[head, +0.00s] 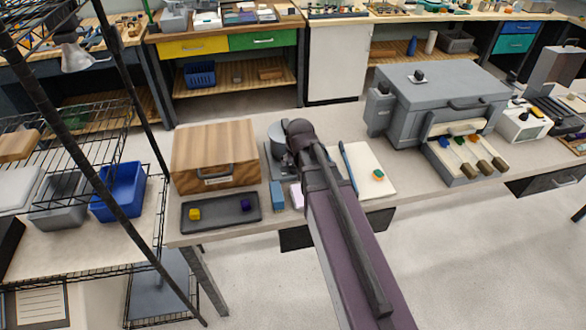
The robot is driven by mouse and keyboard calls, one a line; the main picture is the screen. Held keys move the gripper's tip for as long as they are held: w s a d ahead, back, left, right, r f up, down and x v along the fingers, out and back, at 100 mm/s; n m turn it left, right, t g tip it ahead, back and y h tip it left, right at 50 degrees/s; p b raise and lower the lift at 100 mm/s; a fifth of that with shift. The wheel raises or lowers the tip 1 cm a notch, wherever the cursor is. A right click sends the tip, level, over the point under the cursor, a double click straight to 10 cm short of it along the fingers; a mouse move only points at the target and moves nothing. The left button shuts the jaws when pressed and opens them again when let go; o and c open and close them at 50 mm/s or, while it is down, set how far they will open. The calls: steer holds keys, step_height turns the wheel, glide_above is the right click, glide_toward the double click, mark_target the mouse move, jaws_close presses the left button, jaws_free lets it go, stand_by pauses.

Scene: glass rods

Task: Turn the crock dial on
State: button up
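A grey rounded vessel (280,138) stands on the bench behind my arm and may be the crock. My arm covers much of it, and no dial on it can be made out. A large grey lidded box (448,97) with a black knob (419,76) on top stands at the right. It has a handle on its front and a small fitting on its left side. My arm reaches from the bottom edge up to the bench beside the grey vessel. My gripper's fingers do not show.
A wooden case (215,148) and a dark tray (186,217) with yellow and purple blocks lie left of my arm. A white board (372,157) lies right of it. Several tools rest before the grey box. A wire rack (110,215) stands at far left.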

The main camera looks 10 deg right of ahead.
mark_target(293, 165)
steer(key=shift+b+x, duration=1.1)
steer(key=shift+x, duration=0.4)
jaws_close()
